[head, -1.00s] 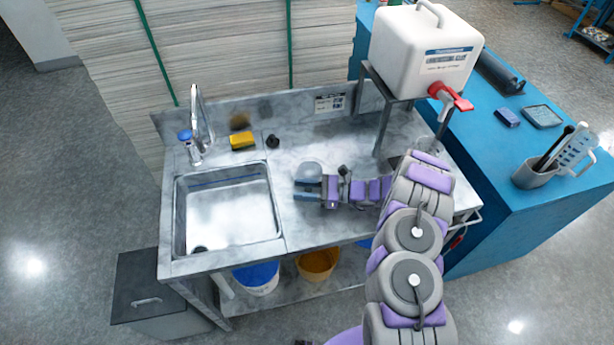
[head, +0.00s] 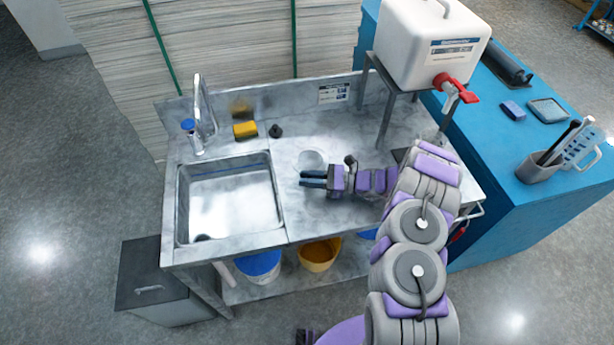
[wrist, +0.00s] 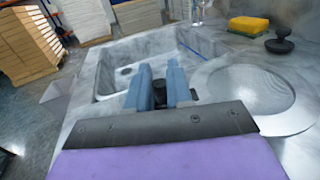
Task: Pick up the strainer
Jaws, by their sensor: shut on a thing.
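The strainer (head: 311,158) is a pale, round, see-through dish at the middle of the steel counter. In the wrist view it shows as a wide grey disc with a broad rim (wrist: 250,95), right of my fingers. My gripper (head: 313,179) is low over the counter, its blue fingers pointing left, just in front of the strainer. In the wrist view the gripper (wrist: 161,82) is shut with a narrow gap. A dark piece shows between and beside the fingers; I cannot tell its full shape. I cannot see clear space under the strainer.
The sink (head: 230,200) lies left of my gripper, with a tap (head: 203,110) behind it. A yellow sponge (head: 245,130) and a black stopper (head: 276,131) sit at the back. A white canister (head: 430,45) on a stand (head: 388,112) rises at the right rear.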

